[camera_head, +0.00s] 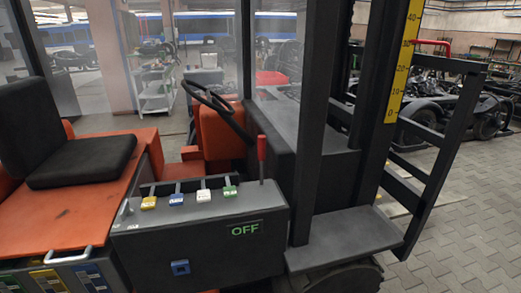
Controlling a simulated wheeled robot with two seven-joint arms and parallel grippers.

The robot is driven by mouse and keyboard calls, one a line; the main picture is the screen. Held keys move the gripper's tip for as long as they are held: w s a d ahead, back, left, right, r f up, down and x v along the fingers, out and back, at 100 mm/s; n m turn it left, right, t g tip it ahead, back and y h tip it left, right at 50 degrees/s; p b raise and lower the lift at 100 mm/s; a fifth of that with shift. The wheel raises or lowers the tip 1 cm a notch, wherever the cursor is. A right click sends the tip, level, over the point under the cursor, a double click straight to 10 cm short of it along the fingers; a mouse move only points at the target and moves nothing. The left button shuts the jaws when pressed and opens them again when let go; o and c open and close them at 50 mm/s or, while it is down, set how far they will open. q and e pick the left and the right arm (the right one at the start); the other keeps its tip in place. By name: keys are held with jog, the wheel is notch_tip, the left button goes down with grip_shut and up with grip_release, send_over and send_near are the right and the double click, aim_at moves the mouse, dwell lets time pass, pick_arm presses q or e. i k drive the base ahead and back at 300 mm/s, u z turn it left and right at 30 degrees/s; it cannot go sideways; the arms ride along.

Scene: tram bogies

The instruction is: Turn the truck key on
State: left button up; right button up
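The truck (60,210) is an orange and black forklift seen from its side. A dark grey control box (200,240) on it shows green "OFF" lettering (245,229). Several small switches with yellow, blue, white and green heads (203,196) line the box's top. A red-handled lever (262,150) stands upright at its right end. Neither of my grippers shows.
A black seat (80,160) is at the left and a steering wheel (216,105) is behind the box. The mast with a yellow height scale (403,60) and the dark fork frame (440,160) stand at the right. Paved floor (470,230) is clear at the lower right.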

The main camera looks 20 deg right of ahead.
aim_at(125, 212)
jog(key=u, duration=0.05)
jog(key=k, duration=0.6)
jog(key=u, duration=0.5)
jog(key=i, duration=1.2)
jog(key=z, duration=0.7)
